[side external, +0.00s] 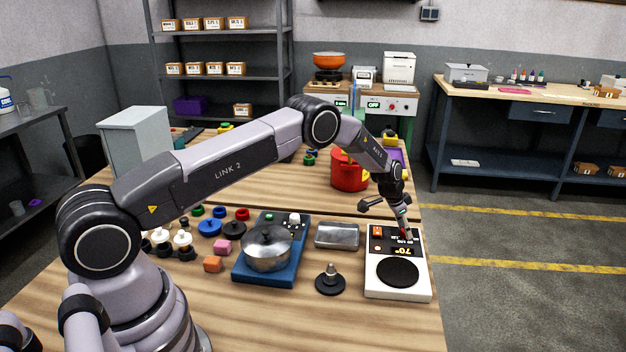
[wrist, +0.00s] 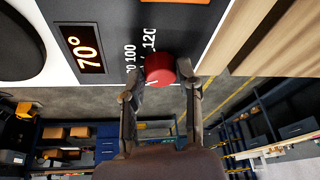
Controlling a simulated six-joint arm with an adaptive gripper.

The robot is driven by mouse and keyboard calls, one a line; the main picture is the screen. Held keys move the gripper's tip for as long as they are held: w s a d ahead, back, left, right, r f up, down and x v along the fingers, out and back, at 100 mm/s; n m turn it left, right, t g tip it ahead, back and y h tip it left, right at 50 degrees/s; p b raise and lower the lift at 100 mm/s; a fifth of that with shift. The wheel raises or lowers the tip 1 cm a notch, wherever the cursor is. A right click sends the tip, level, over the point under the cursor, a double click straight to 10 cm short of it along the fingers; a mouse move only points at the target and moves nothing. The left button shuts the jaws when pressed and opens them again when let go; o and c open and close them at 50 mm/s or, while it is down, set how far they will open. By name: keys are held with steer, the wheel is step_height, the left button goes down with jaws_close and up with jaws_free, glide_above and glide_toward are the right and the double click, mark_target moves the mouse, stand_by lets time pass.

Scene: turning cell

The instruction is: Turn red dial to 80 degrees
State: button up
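The red dial (wrist: 160,70) stands on the dark control panel of a white hot plate (side external: 370,284). A small display (wrist: 84,47) on the panel reads 70°. White scale numbers, 100 and 120 among them, are printed beside the dial. My gripper (wrist: 165,82) reaches the dial, with one finger on each side of it in the wrist view. The fingers look closed in around the dial's sides. In the side view my gripper (side external: 405,232) is over the panel's right part and hides most of the dial.
A round black plate (side external: 398,272) lies on the device in front of the panel. A blue cooker with a pot (side external: 268,250) stands further left. The table edge is close on the right.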

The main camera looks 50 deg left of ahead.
steer(key=o, duration=0.3)
steer(key=v, duration=1.2)
steer(key=s+d+r+n, duration=0.1)
steer(key=s+r, duration=0.9)
steer(key=r, duration=0.3)
steer(key=s+d+r+n, duration=0.1)
steer(key=s+r, duration=0.9)
steer(key=r, duration=0.2)
steer(key=s+r+n+t+y, duration=0.1)
steer(key=s+n, duration=0.1)
steer(key=s, duration=2.3)
steer(key=shift+s+r+n+t+y, duration=0.2)
steer(key=shift+s+n+t+y, duration=0.1)
steer(key=shift+y, duration=0.1)
